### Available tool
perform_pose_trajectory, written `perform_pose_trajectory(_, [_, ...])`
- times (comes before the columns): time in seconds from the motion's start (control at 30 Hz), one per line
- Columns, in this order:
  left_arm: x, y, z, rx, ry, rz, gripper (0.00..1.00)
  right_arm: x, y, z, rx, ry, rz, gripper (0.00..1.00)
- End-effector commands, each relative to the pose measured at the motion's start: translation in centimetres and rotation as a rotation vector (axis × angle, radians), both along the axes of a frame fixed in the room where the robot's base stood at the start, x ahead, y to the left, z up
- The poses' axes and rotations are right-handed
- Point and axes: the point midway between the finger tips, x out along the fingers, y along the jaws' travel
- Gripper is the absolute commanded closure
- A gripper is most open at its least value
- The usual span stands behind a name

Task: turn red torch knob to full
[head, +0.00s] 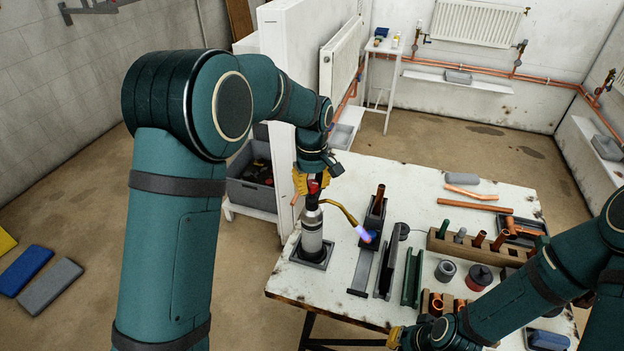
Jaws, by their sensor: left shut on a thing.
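The torch (312,233) is a pale cylinder standing upright in a dark square holder on the white table. Its red knob (314,187) is at the top. A brass nozzle curves to the right, with a blue-violet flame (364,234) at its tip, close to a dark metal block. My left gripper (316,182) comes down over the torch top with its yellow fingers shut on the red knob, partly hiding it. My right gripper (396,338) is low at the table's front edge, away from the torch; its yellow fingertips are partly hidden by its arm.
A copper pipe (379,200) stands in the block beside the flame. Dark and green channels (412,278), a wooden rack (472,250) and round tins (445,271) fill the table's middle. Loose copper pipes (475,204) lie farther back. A white partition (290,50) stands behind my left arm.

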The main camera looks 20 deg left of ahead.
Motion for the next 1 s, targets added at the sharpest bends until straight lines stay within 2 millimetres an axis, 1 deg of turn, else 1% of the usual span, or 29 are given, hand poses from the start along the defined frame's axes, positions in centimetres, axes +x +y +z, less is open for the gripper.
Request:
perform_pose_trajectory(0.03, [0.0,0.0,0.1,0.001,0.001,0.042,1.0,0.0,0.0,0.5,0.001,0.0,0.0,1.0])
perform_pose_trajectory(0.3, [0.0,0.0,0.1,0.001,0.001,0.297,1.0,-0.1,-0.1,1.9,0.003,-0.001,0.0,1.0])
perform_pose_trajectory(0.6, [-0.1,0.0,0.1,0.002,0.002,0.535,1.0,-0.1,-0.2,3.4,0.006,0.0,0.0,1.0])
perform_pose_trajectory(0.8, [-0.1,0.0,0.0,0.002,0.002,0.64,1.0,-0.1,-0.2,4.0,0.007,0.0,0.0,1.0])
perform_pose_trajectory(1.0, [-0.1,0.0,-0.1,0.001,0.003,0.698,1.0,-0.1,-0.2,4.3,0.007,-0.001,0.0,1.0])
